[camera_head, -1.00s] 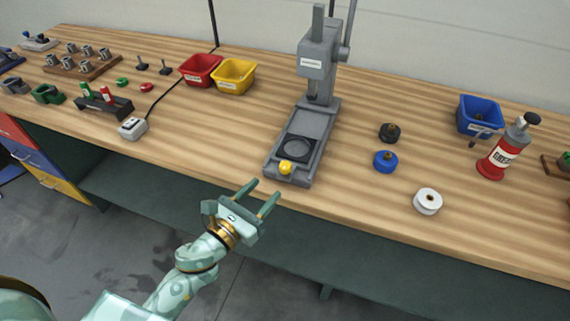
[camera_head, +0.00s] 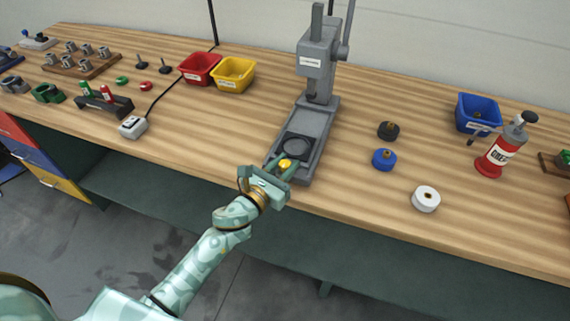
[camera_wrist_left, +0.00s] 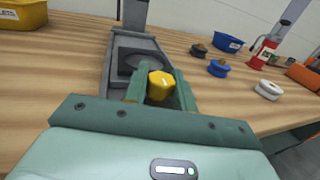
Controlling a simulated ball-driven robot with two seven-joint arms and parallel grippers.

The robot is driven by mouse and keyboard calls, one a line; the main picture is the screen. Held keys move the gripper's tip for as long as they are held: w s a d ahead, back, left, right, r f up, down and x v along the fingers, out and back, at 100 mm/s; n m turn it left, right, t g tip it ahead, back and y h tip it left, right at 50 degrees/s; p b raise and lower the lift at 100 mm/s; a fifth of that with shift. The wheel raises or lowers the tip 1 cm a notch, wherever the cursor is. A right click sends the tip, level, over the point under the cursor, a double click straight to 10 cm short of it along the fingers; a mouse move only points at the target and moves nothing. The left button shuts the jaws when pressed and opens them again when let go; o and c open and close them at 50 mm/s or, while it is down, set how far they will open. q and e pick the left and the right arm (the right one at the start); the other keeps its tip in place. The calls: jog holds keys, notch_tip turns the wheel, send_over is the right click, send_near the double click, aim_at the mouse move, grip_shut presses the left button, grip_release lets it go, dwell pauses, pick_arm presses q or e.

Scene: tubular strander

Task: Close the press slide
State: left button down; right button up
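The grey press (camera_head: 317,62) stands on the wooden bench. Its slide, with a dark round recess (camera_head: 297,147), is out at the front of the base, toward me. A yellow knob (camera_head: 285,165) sits on the slide's front end. My left gripper (camera_head: 285,163) is at the knob, with its fingers on either side of it. In the left wrist view the yellow knob (camera_wrist_left: 160,85) lies between the green fingers, which look apart; a narrow gap seems to show beside it. The fingers partly hide the slide's front. My right gripper is not in view.
Black, blue (camera_head: 384,159) and white (camera_head: 426,199) round pieces lie right of the press. Red and yellow (camera_head: 234,76) bins stand to its left. A red bottle (camera_head: 498,151) and a blue bin (camera_head: 478,114) stand at the right. The bench's front edge is just below the slide.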

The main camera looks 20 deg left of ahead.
aim_at(290, 159)
pick_arm(q)
jog(key=shift+w+d+b, duration=0.1)
jog(key=shift+w+b, duration=0.4)
jog(key=shift+w, duration=1.7)
jog(key=shift+s, duration=0.1)
jog(key=c, duration=1.2)
grip_release()
jog(key=shift+o, duration=0.2)
jog(key=b+v, duration=0.1)
jog(key=v, duration=1.5)
